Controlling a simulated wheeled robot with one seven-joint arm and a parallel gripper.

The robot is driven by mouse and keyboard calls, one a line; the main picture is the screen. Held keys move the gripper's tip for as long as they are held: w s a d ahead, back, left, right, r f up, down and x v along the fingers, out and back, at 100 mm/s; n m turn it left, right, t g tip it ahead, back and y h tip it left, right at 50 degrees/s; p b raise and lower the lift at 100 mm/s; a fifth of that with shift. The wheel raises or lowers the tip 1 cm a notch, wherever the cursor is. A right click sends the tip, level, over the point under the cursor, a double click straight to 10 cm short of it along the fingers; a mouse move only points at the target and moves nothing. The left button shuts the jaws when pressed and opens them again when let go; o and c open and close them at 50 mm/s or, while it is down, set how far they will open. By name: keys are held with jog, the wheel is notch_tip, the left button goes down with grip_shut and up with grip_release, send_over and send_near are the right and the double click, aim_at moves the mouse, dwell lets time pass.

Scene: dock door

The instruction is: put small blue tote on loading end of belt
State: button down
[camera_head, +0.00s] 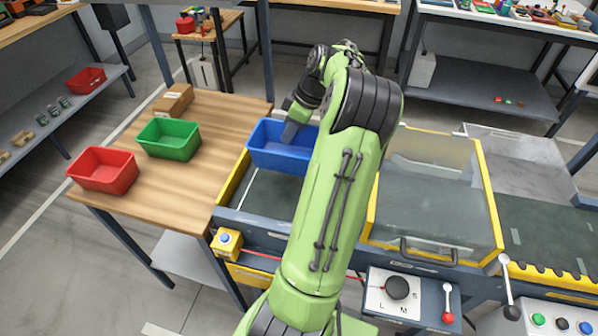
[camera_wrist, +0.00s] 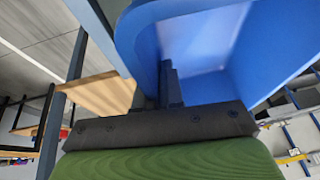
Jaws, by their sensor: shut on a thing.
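The small blue tote (camera_head: 265,155) is at the near end of the conveyor, over the dark belt (camera_head: 268,192) just right of the wooden table. My gripper (camera_head: 292,125) is shut on the tote's wall. In the wrist view the blue tote (camera_wrist: 215,75) fills the upper middle, and my gripper (camera_wrist: 168,88) has a finger inside it against the wall. My green arm hides the tote's right part. I cannot tell whether the tote's base touches the belt.
A red tote (camera_head: 103,171), a green tote (camera_head: 169,140) and a cardboard box (camera_head: 173,100) stand on the wooden table (camera_head: 190,190). A clear yellow-framed guard (camera_head: 435,205) covers the belt to the right. A blue post (camera_head: 264,50) rises close behind the blue tote.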

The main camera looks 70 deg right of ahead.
jog(key=shift+s+f, duration=0.15)
jog(key=shift+f, duration=0.05)
jog(key=f+b, duration=0.2)
jog(key=f, duration=0.2)
jog(key=f+b, duration=0.2)
jog(key=f, duration=0.3)
jog(key=shift+s+a+f, duration=0.1)
jog(key=shift+a+f, duration=0.05)
jog(key=shift+a, duration=0.05)
jog(key=c, duration=1.7)
grip_release()
jog(key=o, duration=0.4)
jog(key=shift+o, duration=0.2)
